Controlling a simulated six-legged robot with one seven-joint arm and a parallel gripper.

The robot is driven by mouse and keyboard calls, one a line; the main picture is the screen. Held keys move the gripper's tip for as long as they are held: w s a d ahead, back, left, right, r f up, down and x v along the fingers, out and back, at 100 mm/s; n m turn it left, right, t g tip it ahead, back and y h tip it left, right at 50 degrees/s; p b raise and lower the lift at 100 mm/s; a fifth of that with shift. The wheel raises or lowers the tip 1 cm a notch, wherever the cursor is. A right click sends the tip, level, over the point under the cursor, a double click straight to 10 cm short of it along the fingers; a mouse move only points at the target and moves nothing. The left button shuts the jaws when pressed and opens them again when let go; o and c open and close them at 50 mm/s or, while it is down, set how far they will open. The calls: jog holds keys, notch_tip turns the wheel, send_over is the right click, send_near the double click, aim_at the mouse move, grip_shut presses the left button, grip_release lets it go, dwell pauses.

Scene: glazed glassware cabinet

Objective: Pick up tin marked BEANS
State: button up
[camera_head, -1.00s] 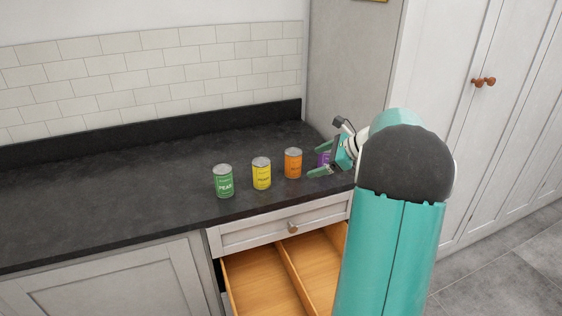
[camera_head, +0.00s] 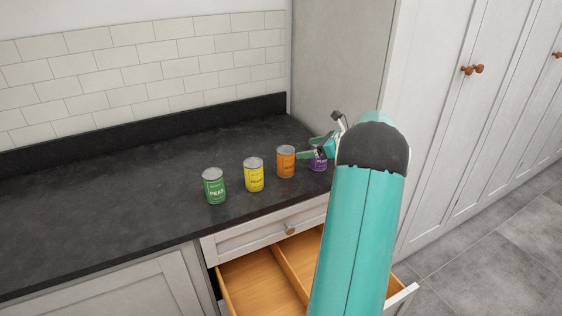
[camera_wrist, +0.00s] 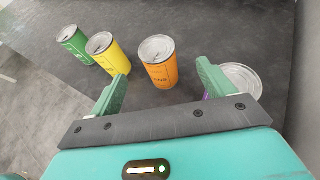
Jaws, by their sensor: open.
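Four tins stand upright in a row on the dark worktop. The green tin (camera_head: 214,186) reads PEAS. The yellow tin (camera_head: 253,175), orange tin (camera_head: 286,162) and purple tin (camera_head: 318,163) have labels too small or too hidden to read surely, so I cannot tell which is BEANS. My gripper (camera_head: 307,148) is open and empty, above and between the orange and purple tins. In the wrist view the orange tin (camera_wrist: 160,72) stands ahead between my spread fingers. The purple tin (camera_wrist: 243,80) is partly hidden behind the right finger.
An open wooden drawer (camera_head: 262,285) juts out below the worktop (camera_head: 110,185). A tiled wall and dark upstand (camera_head: 150,132) are behind. The worktop left of the green tin is clear. Tall white cabinet doors (camera_head: 440,110) stand at the right.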

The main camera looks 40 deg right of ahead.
aim_at(282, 153)
jog(key=x, duration=1.1)
jog(key=shift+w+a+f, duration=0.2)
jog(key=shift+a+f, duration=0.05)
jog(key=shift+f, duration=0.05)
jog(key=c, duration=1.3)
jog(key=shift+r, duration=0.1)
